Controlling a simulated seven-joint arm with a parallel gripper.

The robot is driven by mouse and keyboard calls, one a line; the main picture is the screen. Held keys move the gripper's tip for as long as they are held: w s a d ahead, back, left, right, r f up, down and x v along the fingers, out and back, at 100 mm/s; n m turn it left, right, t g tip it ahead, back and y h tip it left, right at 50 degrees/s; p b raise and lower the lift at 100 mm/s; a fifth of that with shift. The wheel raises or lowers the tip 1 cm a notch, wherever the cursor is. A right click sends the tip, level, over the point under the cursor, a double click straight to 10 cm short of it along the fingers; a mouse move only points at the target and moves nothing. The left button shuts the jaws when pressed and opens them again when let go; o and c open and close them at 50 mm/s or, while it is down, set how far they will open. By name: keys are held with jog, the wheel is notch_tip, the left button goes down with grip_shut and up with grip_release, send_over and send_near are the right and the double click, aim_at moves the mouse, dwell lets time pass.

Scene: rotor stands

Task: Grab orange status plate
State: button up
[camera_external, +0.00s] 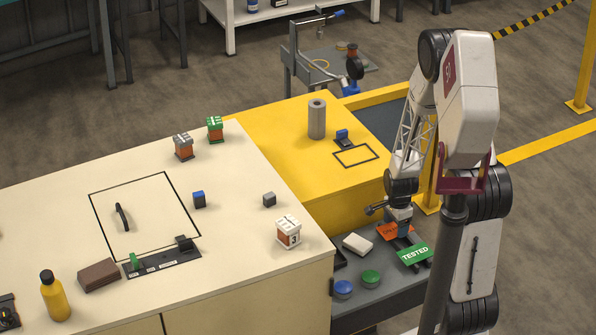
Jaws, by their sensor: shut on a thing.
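The orange status plate (387,230) is at the right, over the grey side shelf (385,286), with white lettering partly hidden by my gripper. My gripper (402,229) points down at the plate and is shut on it. The fingertips are small and partly hidden, and I cannot tell whether the plate is lifted off its dark rack. A green plate marked TESTED (415,254) lies just in front of the orange one, towards the lower right.
The yellow bench (290,130) rises behind.

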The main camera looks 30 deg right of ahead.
aim_at(395, 229)
jog(key=shift+r, duration=1.65)
jog(key=s+a, duration=0.1)
jog(key=s, duration=0.4)
jog(key=s+a, duration=0.1)
jog(key=s, duration=0.4)
jog(key=s+a+r, duration=0.1)
jog(key=s+a, duration=0.1)
jog(key=s, duration=0.3)
jog(key=shift+s+r, duration=0.1)
jog(key=shift+s, duration=0.15)
